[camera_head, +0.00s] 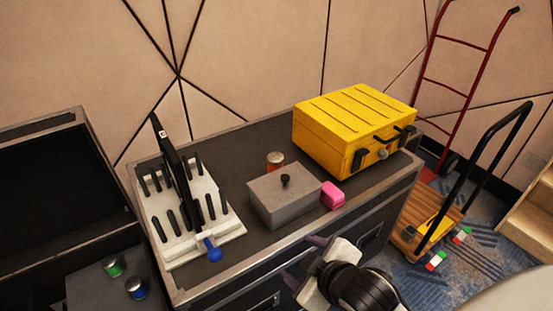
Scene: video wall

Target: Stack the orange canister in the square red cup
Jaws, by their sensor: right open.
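The orange canister (275,160), with a pale lid, stands on the dark top of the case table (262,143). Its lower part is hidden behind a grey lidded box (286,196). I cannot make out a clearly red square cup. A small pinkish-red block-like object (333,195) sits against the right end of the grey box; I cannot tell whether it is a cup. My right gripper (303,259) is open and appears empty in front of the table's front edge, below the grey box and apart from it. My left gripper is not in view.
A yellow case (352,132) stands at the back right. A white rack (190,222) with black pegs, a black upright device and a blue-ended handle fills the left. Green (112,266) and blue (136,288) canisters stand lower left. Carts and a red hand truck (459,80) stand right.

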